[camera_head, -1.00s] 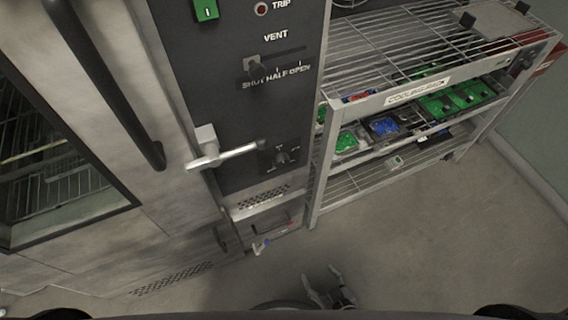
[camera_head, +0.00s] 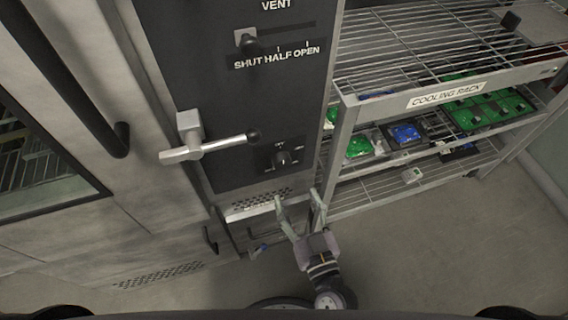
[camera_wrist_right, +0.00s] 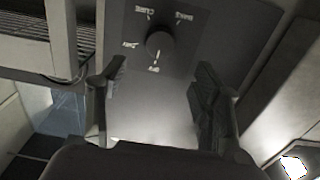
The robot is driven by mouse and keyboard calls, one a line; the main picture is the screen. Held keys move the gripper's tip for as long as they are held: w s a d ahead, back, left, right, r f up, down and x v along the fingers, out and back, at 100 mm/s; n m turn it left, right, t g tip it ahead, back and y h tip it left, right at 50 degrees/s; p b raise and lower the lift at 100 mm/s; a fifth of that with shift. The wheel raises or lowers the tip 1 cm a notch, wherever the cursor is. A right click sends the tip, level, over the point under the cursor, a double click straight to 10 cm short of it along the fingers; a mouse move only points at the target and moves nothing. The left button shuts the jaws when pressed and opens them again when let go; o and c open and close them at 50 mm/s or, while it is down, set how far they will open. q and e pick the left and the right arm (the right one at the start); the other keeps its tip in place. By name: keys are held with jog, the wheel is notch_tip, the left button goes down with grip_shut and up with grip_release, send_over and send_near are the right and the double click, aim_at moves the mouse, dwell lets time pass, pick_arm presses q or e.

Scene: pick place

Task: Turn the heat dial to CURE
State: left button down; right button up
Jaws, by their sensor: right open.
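The heat dial (camera_head: 282,158) is a small dark round knob low on the dark control panel, right of the lever handle. In the right wrist view the dial (camera_wrist_right: 160,44) is seen large and upside down, with CURE, BAKE, DRY and OFF lettered around it; its white mark is on the OFF side. My right gripper (camera_head: 298,199) is open and empty below the dial, pointing up at the panel. In the right wrist view its two fingers (camera_wrist_right: 160,78) stand apart, with the dial beyond and between them, not touched. My left gripper is not in view.
A lever handle (camera_head: 210,147) with a black ball end juts out left of the dial. A vent slider (camera_head: 249,45) sits higher on the panel. The cooling rack (camera_head: 445,93), holding green and blue boards, stands close on the right. Floor (camera_head: 430,235) is clear in front.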

aim_at(283, 165)
jog(key=x, duration=1)
jog(key=shift+w+f, duration=0.1)
jog(key=shift+w, duration=0.1)
jog(key=c, duration=1.2)
